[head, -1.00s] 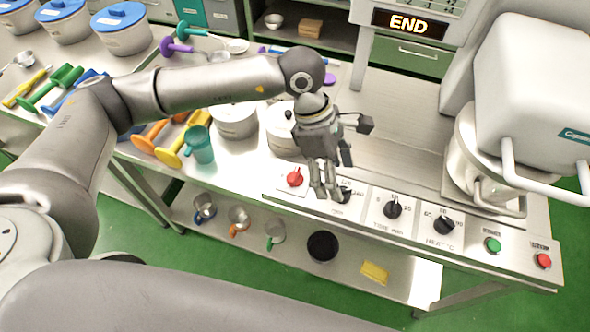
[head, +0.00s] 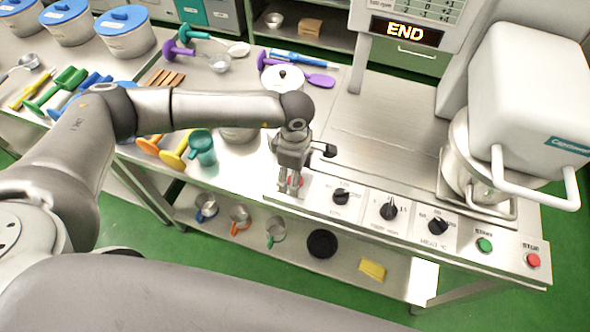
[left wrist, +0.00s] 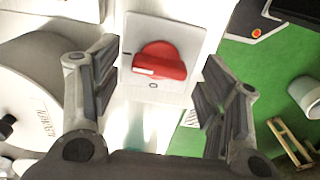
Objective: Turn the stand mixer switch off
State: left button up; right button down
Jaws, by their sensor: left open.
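The red rotary switch (left wrist: 160,62) sits on a white plate (left wrist: 188,30), its grip lying nearly level with a pale mark along its lower edge. A small round mark shows below the knob. My left gripper (left wrist: 158,68) is open, with one finger on each side of the switch and apart from it in the picture. In the head view my left gripper (head: 289,189) points down over the switch and hides most of it. The white stand mixer (head: 530,85) with its steel bowl stands at the right. My right gripper is not in view.
Beside the switch are black dials (head: 390,210), a green button (head: 485,245) and a red button (head: 533,260). The display (head: 406,31) reads END. A lidded white pot (head: 283,77) and a teal jug (head: 202,148) stand on the bench.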

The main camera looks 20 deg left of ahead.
pick_arm(q)
jog(key=shift+f, duration=0.35)
jog(key=c, duration=1)
jog(key=shift+w+f+n+b, duration=0.1)
jog(key=shift+f+n+b, duration=0.15)
jog(key=shift+n+b, duration=1.15)
jog(key=n+b, duration=0.9)
jog(key=n, duration=0.1)
jog(key=shift+r+n, duration=0.1)
jog(key=shift+n, duration=0.2)
jog(key=shift+r+n+b, duration=0.2)
jog(key=shift+n+b, duration=1.3)
jog(key=shift+n, duration=0.8)
